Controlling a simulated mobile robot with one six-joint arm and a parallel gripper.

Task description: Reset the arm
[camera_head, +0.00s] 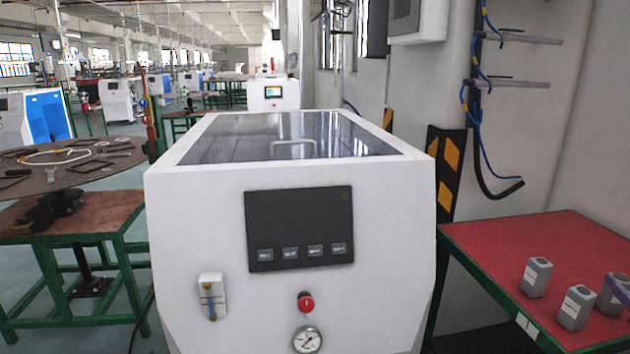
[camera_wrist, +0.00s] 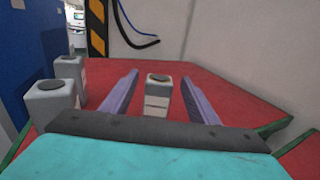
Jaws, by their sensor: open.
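My gripper (camera_wrist: 160,77) is open in the wrist view, with its two purple fingers spread apart. A grey bottle with a dark cap and a pale label (camera_wrist: 157,98) shows between the fingers, with a gap on each side. It stands upright on the red table top (camera_wrist: 230,95). I cannot tell how far it is in front of the fingers. In the head view only a bit of a purple finger (camera_head: 619,284) shows at the right edge, by the bottles; the rest of my arm is out of that view.
Two more bottles (camera_wrist: 52,104) (camera_wrist: 68,69) stand at the left in the wrist view. The white generator (camera_head: 215,240) with a dark control panel (camera_head: 300,205) fills the middle of the head view. The red table (camera_head: 480,240) has bare room at its back. A wall stands behind it.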

